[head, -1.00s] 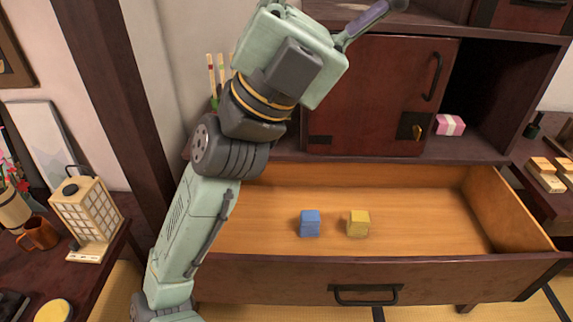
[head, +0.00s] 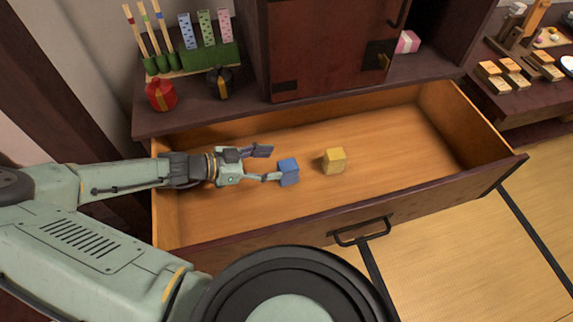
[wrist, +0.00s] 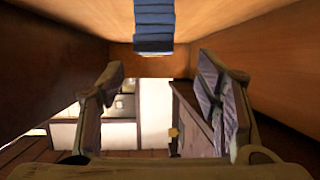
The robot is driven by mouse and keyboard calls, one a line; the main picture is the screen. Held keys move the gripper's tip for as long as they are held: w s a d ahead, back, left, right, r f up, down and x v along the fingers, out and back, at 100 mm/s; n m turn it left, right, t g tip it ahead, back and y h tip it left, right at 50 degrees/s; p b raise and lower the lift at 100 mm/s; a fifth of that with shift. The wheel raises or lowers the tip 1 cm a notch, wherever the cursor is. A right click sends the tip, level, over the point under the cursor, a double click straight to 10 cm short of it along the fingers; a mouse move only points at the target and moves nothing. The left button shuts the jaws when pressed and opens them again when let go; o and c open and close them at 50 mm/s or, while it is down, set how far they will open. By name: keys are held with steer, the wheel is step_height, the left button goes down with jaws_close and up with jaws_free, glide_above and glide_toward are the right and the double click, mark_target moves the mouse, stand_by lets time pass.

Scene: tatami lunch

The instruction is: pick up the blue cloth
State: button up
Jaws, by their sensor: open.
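The blue cloth (head: 289,172) is a small folded, block-like bundle on the floor of the open wooden drawer (head: 390,135). My gripper (head: 268,164) is inside the drawer just left of the cloth, fingers apart and pointing at it. One fingertip is very close to the cloth's left side; I cannot tell whether it touches. In the wrist view the cloth (wrist: 153,28) shows stacked blue folds at the top centre, beyond the open fingers (wrist: 160,75). Nothing is between the fingers.
A yellow folded cloth (head: 334,161) lies just right of the blue one. The drawer's front wall (head: 300,222) and back wall bound the space. Above the back stand a red pot (head: 160,95), a dark pot (head: 219,83) and a cabinet door (head: 325,50). The drawer's right part is empty.

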mark_target(288, 165)
steer(key=shift+d+f, duration=0.2)
steer(key=shift+d, duration=0.05)
steer(key=p+x, duration=0.1)
steer(key=x, duration=0.1)
steer(key=p+x, duration=0.1)
steer(key=x, duration=0.2)
steer(key=shift+s+d+f+p, duration=0.1)
steer(key=shift+d+f+p, duration=0.05)
steer(key=shift+d+p, duration=0.2)
steer(key=shift+d+f, duration=0.35)
steer(key=shift+d, duration=0.05)
steer(key=shift+c, duration=0.4)
steer(key=c, duration=1.2)
steer(key=shift+r, duration=0.15)
